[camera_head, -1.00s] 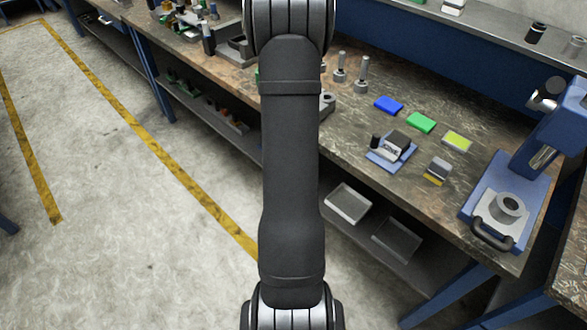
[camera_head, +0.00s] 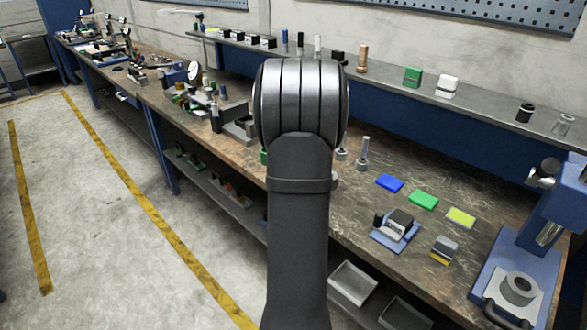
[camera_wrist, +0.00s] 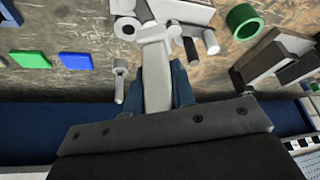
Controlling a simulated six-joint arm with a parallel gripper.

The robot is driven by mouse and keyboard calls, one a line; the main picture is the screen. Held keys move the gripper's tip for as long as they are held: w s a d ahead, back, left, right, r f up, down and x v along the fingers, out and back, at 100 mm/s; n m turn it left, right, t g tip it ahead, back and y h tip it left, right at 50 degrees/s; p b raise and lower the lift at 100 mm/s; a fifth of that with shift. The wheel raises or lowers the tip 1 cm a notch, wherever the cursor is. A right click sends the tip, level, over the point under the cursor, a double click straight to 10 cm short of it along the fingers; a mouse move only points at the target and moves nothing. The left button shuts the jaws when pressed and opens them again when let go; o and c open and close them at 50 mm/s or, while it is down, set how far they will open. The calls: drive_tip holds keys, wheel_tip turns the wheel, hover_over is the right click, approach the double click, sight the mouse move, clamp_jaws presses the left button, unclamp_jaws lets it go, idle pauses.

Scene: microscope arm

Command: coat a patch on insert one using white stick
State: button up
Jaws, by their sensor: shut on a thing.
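In the wrist view my gripper (camera_wrist: 157,95) points over the bench, its two blue-grey fingers shut on a pale whitish stick-like piece (camera_wrist: 154,72). Its far end overlaps grey-white parts on the bench, so I cannot tell whether it touches them. In the head view my arm hides the gripper and the held piece. A small white stick (camera_head: 318,45) also stands upright on the back shelf. I cannot tell which part is insert one. Upright metal pins (camera_head: 363,155) stand just right of my arm. No coated patch can be made out.
Blue (camera_head: 389,183), green (camera_head: 423,200) and yellow (camera_head: 460,217) pads lie on the bench (camera_head: 400,165). A blue-based block fixture (camera_head: 396,230) and a blue press (camera_head: 520,270) stand to the right. A green ring (camera_wrist: 243,21) lies near the gripper.

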drive_tip(key=w+d+f+m, duration=0.1)
drive_tip(key=d+f, duration=0.1)
drive_tip(key=d, duration=0.8)
drive_tip(key=w+d+f+m, duration=0.1)
drive_tip(key=d+f, duration=0.1)
drive_tip(key=d, duration=0.9)
drive_tip(key=s+d+f+m+g+h, duration=0.15)
drive_tip(key=s+d, duration=0.25)
drive_tip(key=d, duration=0.5)
drive_tip(key=s+d+f+m, duration=0.2)
drive_tip(key=s+d+f, duration=0.1)
drive_tip(key=d, duration=0.7)
drive_tip(key=shift+s+a+f, duration=0.1)
drive_tip(key=shift+f, duration=1.15)
drive_tip(key=shift+s+a+f, duration=0.1)
drive_tip(key=shift+f, duration=1.1)
drive_tip(key=shift+f, duration=0.55)
drive_tip(key=shift+r, duration=0.1)
wheel_tip(320, 180, up, 7)
